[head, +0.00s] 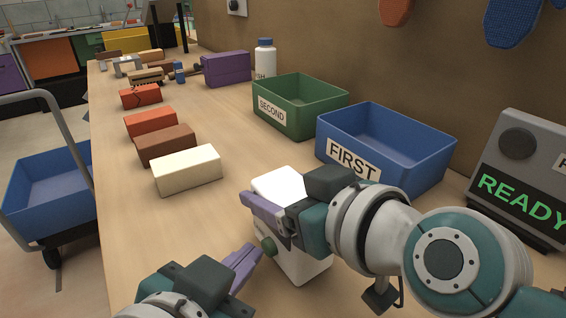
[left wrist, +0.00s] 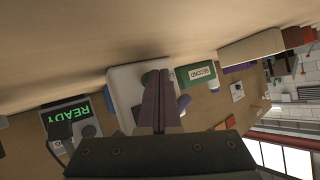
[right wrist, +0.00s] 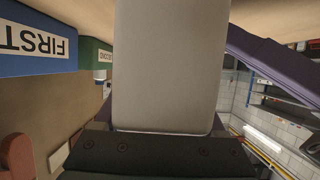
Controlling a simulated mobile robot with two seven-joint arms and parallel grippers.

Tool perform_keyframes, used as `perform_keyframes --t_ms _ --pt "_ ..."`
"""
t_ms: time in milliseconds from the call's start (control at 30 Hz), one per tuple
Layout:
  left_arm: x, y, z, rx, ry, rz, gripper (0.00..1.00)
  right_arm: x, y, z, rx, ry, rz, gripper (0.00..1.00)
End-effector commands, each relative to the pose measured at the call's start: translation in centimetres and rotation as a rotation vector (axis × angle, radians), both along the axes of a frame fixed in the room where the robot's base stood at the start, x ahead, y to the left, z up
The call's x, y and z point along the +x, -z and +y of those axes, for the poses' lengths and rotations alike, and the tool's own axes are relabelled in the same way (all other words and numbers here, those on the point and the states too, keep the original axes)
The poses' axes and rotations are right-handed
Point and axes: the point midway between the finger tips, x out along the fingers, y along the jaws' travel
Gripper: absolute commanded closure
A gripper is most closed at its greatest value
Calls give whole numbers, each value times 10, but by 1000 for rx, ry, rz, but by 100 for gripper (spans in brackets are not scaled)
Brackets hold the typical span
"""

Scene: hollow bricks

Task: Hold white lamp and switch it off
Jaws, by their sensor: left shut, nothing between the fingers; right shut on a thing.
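The white lamp (head: 278,186) stands at the near part of the table, its top bright white. A round green button (head: 268,246) is on its side. My right gripper (head: 272,212) is shut on the lamp, which fills the middle of the right wrist view (right wrist: 172,65). My left gripper (head: 252,256) is shut and empty, its fingertips close beside the green button. In the left wrist view the closed fingertips (left wrist: 160,82) lie in front of the lamp (left wrist: 122,92) and partly hide the button. I cannot tell whether they touch it.
A blue bin marked FIRST (head: 420,160) and a green bin marked SECOND (head: 315,115) stand behind the lamp. A grey READY box (head: 520,150) is at right. A cream brick (head: 187,172) and several other bricks line the table's left side.

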Motion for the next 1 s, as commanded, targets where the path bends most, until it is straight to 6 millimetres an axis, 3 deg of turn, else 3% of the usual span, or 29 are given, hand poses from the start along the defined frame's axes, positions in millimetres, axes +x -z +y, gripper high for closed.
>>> perform_keyframes --t_ms 533,1000 --pt "-8 0 11 1 0 0 100 0 1 0 -1 -1 2 100" --pt "-38 0 51 2 0 0 100 0 1 0 -1 -1 2 100"
